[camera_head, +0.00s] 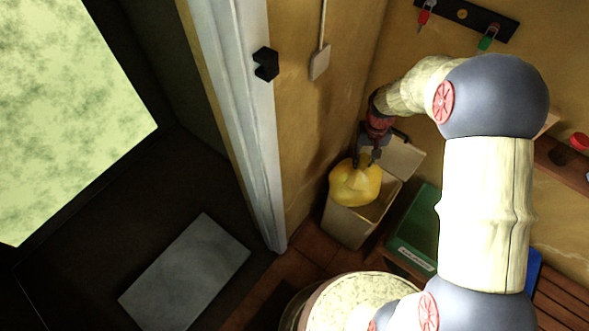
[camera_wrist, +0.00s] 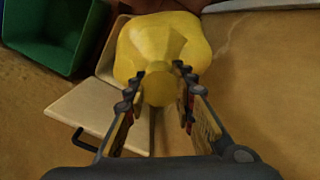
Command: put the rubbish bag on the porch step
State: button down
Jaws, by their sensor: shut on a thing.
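The rubbish bag (camera_head: 355,184) is yellow and hangs from my gripper (camera_head: 369,155) at the mouth of a beige bin. In the wrist view, the bag (camera_wrist: 160,42) fills the upper middle. The fingers of my gripper (camera_wrist: 159,88) are shut on its gathered neck. I cannot tell whether the bag still touches the bin's rim. The porch step (camera_head: 186,275) looks like a grey slab on the dark ground outside the doorway, at the lower left of the head view. Its top is bare.
The beige bin (camera_head: 347,226) stands against the wall with its lid (camera_head: 403,157) open. A green crate (camera_head: 416,226) is beside it. A white door frame (camera_head: 236,120) stands between the bin and the porch. A round pale-topped object (camera_head: 362,297) is in front.

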aim_at(194, 279)
jog(key=k+j+u, duration=0.1)
jog(key=k+u, duration=0.15)
jog(key=k, duration=0.4)
jog(key=u, duration=1.4)
jog(key=i+l+u, duration=0.1)
jog(key=i+u, duration=0.15)
jog(key=u, duration=0.25)
jog(key=i+l+u, duration=0.15)
jog(key=u, duration=0.3)
jog(key=i+l, duration=0.75)
